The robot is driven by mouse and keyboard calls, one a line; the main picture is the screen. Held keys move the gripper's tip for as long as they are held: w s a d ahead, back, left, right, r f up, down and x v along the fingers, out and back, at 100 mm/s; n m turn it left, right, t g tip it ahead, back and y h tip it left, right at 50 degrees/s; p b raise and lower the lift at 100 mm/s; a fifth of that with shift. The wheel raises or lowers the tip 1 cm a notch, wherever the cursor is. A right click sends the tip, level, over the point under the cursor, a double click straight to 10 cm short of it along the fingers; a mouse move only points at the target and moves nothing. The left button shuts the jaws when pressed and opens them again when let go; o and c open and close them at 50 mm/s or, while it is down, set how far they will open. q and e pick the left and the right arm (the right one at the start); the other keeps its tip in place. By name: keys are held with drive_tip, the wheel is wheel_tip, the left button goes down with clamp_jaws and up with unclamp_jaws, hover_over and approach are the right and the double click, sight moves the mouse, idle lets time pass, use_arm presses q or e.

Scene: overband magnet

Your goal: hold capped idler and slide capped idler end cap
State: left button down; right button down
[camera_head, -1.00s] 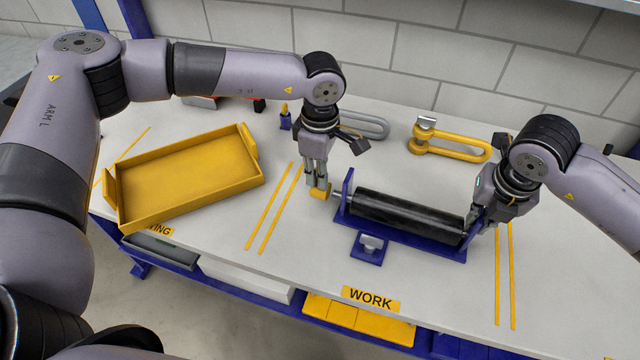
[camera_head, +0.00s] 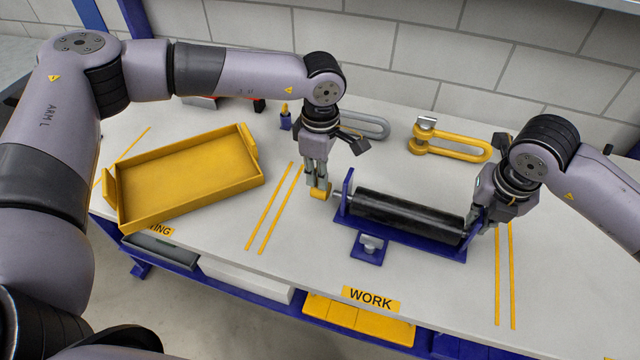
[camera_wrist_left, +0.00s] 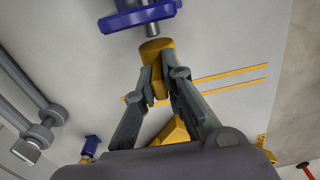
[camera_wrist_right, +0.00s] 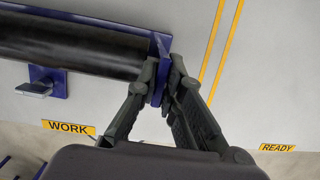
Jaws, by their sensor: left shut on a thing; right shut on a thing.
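The idler is a black roller (camera_head: 405,215) lying in a blue cradle (camera_head: 400,240); it also shows in the right wrist view (camera_wrist_right: 70,47). Its yellow end cap (camera_head: 319,192) is at the left end, by the short metal shaft. My left gripper (camera_wrist_left: 157,85) is shut on the end cap, which sits outside the cradle's left plate, close to the shaft tip (camera_wrist_left: 152,29). I cannot tell whether cap and shaft touch. My right gripper (camera_wrist_right: 165,80) is at the right end, its fingers either side of the cradle's blue end plate (camera_wrist_right: 160,50). The right shaft end is hidden.
An empty yellow tray (camera_head: 190,180) stands at the left of the bench. A yellow shackle (camera_head: 450,148) and a grey shackle (camera_head: 372,124) lie behind the roller. A small clamp (camera_head: 370,244) sits at the cradle's front. The bench front is mostly clear.

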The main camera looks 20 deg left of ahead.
use_arm(q)
drive_tip(key=shift+d, duration=0.25)
drive_tip(key=shift+s+d, duration=0.1)
drive_tip(key=shift+d, duration=1.15)
use_arm(e)
drive_tip(key=shift+a, duration=0.1)
use_arm(q)
drive_tip(key=c, duration=2.1)
unclamp_jaws()
drive_tip(key=shift+d, duration=0.1)
drive_tip(key=shift+c, duration=0.2)
drive_tip(key=o, duration=0.5)
drive_tip(key=shift+o, duration=0.2)
drive_tip(key=shift+r, duration=0.1)
wheel_tip(320, 180, up, 20)
